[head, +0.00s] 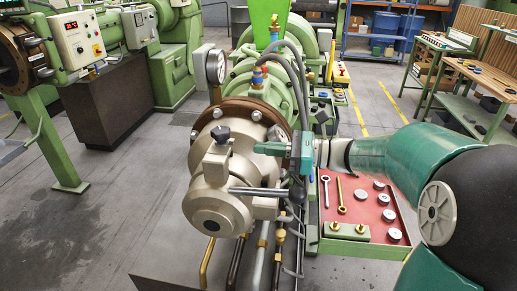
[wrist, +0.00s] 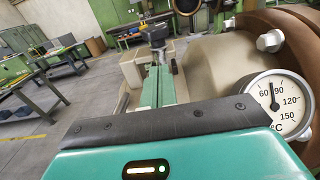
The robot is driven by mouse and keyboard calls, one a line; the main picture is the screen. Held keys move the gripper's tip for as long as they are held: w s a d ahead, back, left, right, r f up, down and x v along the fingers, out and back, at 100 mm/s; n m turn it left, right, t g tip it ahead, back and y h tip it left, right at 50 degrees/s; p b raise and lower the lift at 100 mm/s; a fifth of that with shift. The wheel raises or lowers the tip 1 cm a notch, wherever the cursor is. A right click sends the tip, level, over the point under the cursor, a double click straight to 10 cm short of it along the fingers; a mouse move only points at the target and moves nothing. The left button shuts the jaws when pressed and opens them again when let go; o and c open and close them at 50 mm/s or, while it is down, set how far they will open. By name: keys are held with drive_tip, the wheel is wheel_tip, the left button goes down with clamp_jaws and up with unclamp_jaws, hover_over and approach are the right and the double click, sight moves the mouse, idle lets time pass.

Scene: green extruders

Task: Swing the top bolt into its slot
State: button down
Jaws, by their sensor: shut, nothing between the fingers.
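The beige extruder head (head: 218,198) is bolted to a brown flange (head: 207,121). The top bolt, with a dark knob (head: 220,133), stands upright at the beige block on top of the head; the knob also shows beyond my fingers in the wrist view (wrist: 157,34). A lower bolt with a bare steel rod (head: 258,191) sticks out to the right. My gripper (head: 258,148) comes in from the right, its fingers shut and empty, pointing at the top bolt. In the wrist view the green fingers (wrist: 157,75) end close to the knob; I cannot tell whether they touch it. The slot is not clearly visible.
Hoses (head: 294,72) run just behind my gripper. A red tray (head: 357,208) with tools and round parts lies below my arm. Open floor is at the left.

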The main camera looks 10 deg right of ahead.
drive_tip(key=v, duration=0.8)
idle(0.4)
